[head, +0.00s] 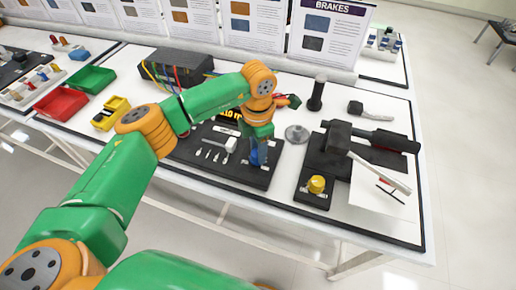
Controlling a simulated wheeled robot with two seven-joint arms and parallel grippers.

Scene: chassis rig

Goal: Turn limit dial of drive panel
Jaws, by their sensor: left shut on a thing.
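The drive panel (238,175) is a flat black board near the front edge of the white table. It carries a small display with yellow characters (229,115), a white lever or block (230,145) and a row of small white switches (208,154). My left arm reaches in from the left and bends down over the panel's right side. My left gripper (258,155) is shut there, low at the panel, by something blue. The limit dial is mostly hidden by the gripper, so its angle cannot be read. My right gripper is not in view.
Right of the panel are a grey metal disc (297,134), a black cylinder (317,94), a yellow button (316,184) on a black base and a mallet (339,136). Behind stands a dark box with wires (165,67). Red (61,103) and green (91,79) bins sit left.

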